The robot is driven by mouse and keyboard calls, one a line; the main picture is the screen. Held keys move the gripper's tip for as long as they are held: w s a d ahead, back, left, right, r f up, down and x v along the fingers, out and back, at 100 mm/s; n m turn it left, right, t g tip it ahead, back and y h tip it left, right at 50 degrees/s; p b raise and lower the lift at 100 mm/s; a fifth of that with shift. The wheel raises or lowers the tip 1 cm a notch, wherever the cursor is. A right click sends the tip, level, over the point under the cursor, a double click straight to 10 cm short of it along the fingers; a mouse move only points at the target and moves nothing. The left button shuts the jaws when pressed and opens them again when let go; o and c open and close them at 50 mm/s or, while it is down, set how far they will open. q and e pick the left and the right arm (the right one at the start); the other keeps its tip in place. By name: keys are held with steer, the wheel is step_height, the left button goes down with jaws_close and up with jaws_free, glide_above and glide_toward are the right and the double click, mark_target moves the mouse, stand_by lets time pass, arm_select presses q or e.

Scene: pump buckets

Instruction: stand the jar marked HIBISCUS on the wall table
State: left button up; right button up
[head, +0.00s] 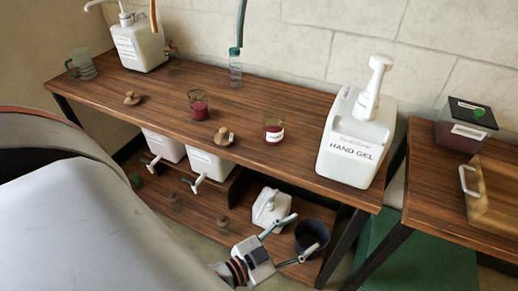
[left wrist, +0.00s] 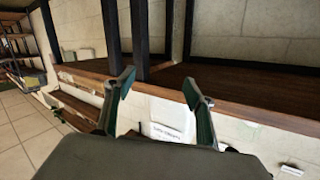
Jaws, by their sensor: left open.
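No label that I can read says HIBISCUS. A glass jar with dark red content and a small white label (head: 273,131) stands on the long wooden table along the wall (head: 300,120). A second glass with red content (head: 199,107) stands to its left. A dark red square container with a black lid and green knob (head: 464,128) stands on the right-hand table; its label is too small to read. My left gripper (head: 304,233) is open and empty, low in front of the long table, beside its lower shelf. Its fingers also show in the left wrist view (left wrist: 158,80).
A white HAND GEL pump bottle (head: 355,140) stands at the long table's right end, another white pump bottle (head: 139,46) at its left. White containers (head: 210,163) and a dark bucket (head: 311,236) are below. Wooden lids (head: 224,137) lie on the long table. A tray (head: 492,190) is at right.

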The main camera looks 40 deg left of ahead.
arm_select(q)
steer(key=s+a+f+g+y, duration=0.1)
steer(key=s+a+f+g, duration=0.1)
steer(key=f, duration=0.4)
steer(key=s+a+f+n+g+y, duration=0.1)
steer(key=s+a+f+g, duration=0.2)
steer(key=s+f, duration=0.3)
steer(key=shift+s+a+f+y, duration=0.25)
steer(key=shift+a+f+y, duration=0.05)
steer(key=shift+a+f, duration=0.2)
steer(key=shift+r, duration=0.1)
arm_select(e)
steer(key=shift+r, duration=0.1)
arm_select(q)
steer(key=r+p, duration=0.1)
steer(key=p, duration=0.1)
steer(key=d+r+p, duration=0.1)
steer(key=r+p, duration=0.3)
steer(key=p, duration=0.1)
steer(key=shift+s+d+r, duration=0.1)
steer(key=shift+d, duration=0.15)
arm_select(e)
steer(key=r, duration=0.1)
steer(key=a+r, duration=0.1)
steer(key=r, duration=0.3)
steer(key=shift+a+r, duration=0.25)
steer(key=shift+a, duration=0.05)
